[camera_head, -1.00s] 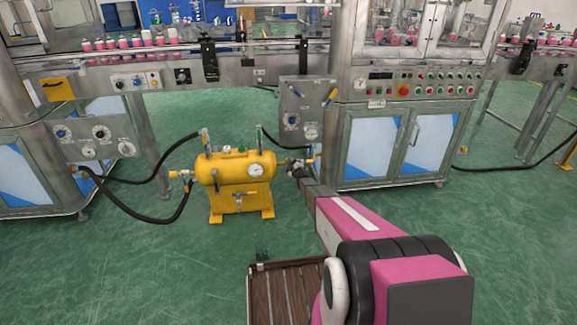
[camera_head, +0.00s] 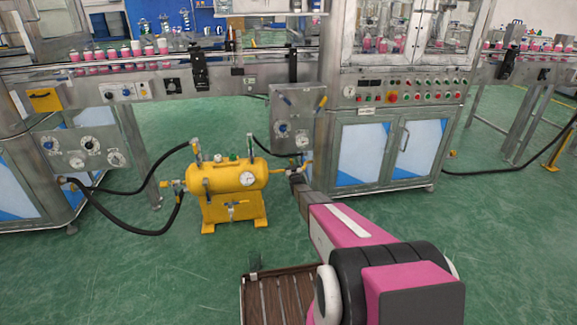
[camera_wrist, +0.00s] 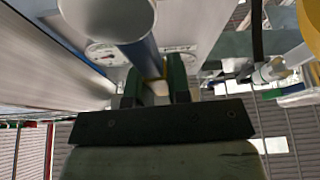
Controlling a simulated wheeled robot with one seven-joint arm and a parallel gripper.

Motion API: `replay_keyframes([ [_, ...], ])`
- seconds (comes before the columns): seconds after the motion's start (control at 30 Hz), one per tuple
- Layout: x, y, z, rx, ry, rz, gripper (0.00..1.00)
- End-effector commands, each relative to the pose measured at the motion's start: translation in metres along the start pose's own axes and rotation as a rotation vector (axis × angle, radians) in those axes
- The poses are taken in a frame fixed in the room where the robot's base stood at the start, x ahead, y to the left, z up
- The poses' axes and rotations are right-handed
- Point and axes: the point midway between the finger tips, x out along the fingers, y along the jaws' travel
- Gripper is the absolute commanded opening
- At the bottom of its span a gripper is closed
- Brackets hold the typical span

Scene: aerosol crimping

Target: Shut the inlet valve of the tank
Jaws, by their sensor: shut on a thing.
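The yellow tank (camera_head: 228,180) stands on the floor at centre left of the head view, with a round gauge on its right end. A valve with a yellow handle (camera_head: 308,166) is on its right side. My gripper (camera_head: 296,176) is at this valve, coming from the front right; its fingers are too small to make out there. The handle's exact angle is unclear.
Black hoses (camera_head: 130,228) run from the tank's left side to the left machine. A grey panel (camera_head: 297,118) with gauges hangs just behind the valve. A steel cabinet (camera_head: 362,155) stands behind right. Floor in front of the tank is clear.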

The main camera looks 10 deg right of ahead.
Motion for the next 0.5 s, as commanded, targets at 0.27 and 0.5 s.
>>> replay_keyframes([
  [0.27, 0.0003, 0.0081, 0.0004, 0.097, 0.000, 0.039, 0.00],
  [0.5, 0.0002, 0.0104, 0.0007, 0.124, 0.000, 0.050, 0.00],
])
